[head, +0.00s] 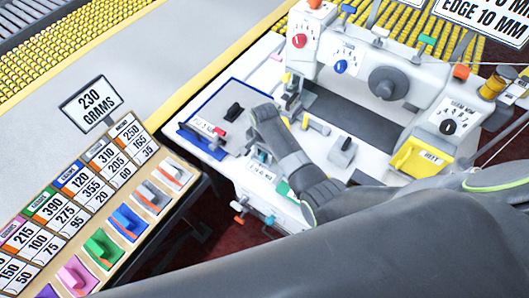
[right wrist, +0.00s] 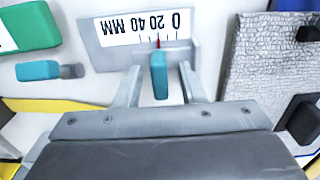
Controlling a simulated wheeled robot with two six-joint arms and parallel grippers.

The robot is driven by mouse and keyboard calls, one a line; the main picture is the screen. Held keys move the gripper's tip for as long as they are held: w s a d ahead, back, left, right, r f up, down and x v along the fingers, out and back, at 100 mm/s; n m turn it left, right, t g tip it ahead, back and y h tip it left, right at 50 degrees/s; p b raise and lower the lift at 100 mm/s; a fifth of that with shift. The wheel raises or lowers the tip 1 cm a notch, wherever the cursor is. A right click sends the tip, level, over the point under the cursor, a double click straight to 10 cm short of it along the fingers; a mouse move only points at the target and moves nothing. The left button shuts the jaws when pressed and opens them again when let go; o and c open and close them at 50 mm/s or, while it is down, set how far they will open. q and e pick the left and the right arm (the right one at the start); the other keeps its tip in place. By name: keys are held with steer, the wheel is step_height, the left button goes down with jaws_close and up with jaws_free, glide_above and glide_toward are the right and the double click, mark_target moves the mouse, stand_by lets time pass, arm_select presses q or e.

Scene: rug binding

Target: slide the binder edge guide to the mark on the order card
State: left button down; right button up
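The edge guide's teal knob (right wrist: 159,75) stands upright under a white millimetre scale (right wrist: 140,27), which appears upside down in the right wrist view. A red pointer (right wrist: 158,42) sits near the scale's 20. My right gripper (right wrist: 158,88) has one finger on each side of the knob, with gaps visible. In the head view my right arm reaches over the machine, and the small scale (head: 262,172) shows beside it; the fingertips are hard to make out there. The order card (head: 488,16), partly cut off, reads EDGE 10 MM. My left gripper is not in view.
A green block (right wrist: 28,25) and a teal knob on a grey pin (right wrist: 40,70) lie left of the scale. A grey textured piece (right wrist: 265,65) is at right. A yellow bin (head: 422,157), dials and a 230 GRAMS sign (head: 90,103) surround the workspace.

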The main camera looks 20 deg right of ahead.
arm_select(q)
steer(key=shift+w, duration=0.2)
arm_select(e)
steer(key=shift+f, duration=0.1)
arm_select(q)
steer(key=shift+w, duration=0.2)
arm_select(e)
jaws_close()
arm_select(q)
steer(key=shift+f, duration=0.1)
arm_select(e)
steer(key=shift+w, duration=0.1)
